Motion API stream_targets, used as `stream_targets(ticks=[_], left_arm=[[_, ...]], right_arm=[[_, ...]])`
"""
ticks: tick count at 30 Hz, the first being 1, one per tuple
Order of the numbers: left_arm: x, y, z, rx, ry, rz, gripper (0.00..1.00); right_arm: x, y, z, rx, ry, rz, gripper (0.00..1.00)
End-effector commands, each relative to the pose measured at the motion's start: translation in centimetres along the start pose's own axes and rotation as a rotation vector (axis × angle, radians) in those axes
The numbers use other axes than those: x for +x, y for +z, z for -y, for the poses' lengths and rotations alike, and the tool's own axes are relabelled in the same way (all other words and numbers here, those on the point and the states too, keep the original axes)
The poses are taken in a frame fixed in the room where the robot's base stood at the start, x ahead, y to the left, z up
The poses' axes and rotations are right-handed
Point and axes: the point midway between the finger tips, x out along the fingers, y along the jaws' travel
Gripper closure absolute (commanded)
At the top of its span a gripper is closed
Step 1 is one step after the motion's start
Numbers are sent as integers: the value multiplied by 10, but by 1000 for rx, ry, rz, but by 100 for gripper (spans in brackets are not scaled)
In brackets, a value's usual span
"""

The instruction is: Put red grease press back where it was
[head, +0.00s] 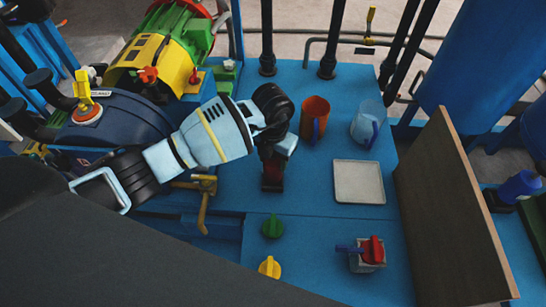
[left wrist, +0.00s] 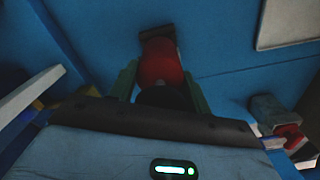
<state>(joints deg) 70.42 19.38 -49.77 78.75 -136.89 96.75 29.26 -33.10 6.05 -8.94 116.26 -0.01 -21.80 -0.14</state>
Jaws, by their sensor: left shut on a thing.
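The red grease press (head: 272,172) is red with a dark foot at its lower end. It is upright below my left gripper (head: 274,155) in the head view, over the blue worktop. The left wrist view shows the red press (left wrist: 161,62) between the two green-grey fingers of my left gripper (left wrist: 160,80), which is shut on it. Its dark foot points away from the gripper and is at or close to the blue surface; I cannot tell whether it touches. The gripper hides its upper part. My right gripper is not in view.
A pale square tray (head: 359,182), an orange mug (head: 314,117) and a clear jug (head: 368,122) are to the right. Green (head: 272,227) and yellow (head: 269,267) knobs and a red-handled valve (head: 372,252) are in front. A brown panel (head: 450,205) stands at right.

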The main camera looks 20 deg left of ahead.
Motion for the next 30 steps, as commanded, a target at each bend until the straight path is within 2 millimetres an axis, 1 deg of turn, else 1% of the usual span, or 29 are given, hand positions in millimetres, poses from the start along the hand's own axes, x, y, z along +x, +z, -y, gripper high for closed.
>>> stream_targets(ticks=[6,11,12,16,17,25,28,30], left_arm=[[-2,1,0,0,-1,4,100],[2,1,0,0,0,2,100],[3,0,0,0,0,1,50],[3,0,0,0,0,1,33],[3,0,0,0,0,1,30],[2,0,0,0,0,1,30],[-4,1,0,1,-1,3,30],[-11,1,0,0,0,4,30]], right_arm=[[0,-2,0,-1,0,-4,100],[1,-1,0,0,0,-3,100],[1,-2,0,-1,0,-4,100],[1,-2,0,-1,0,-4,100],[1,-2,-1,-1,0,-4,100],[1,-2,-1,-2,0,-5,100],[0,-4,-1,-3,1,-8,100],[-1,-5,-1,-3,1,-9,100]])
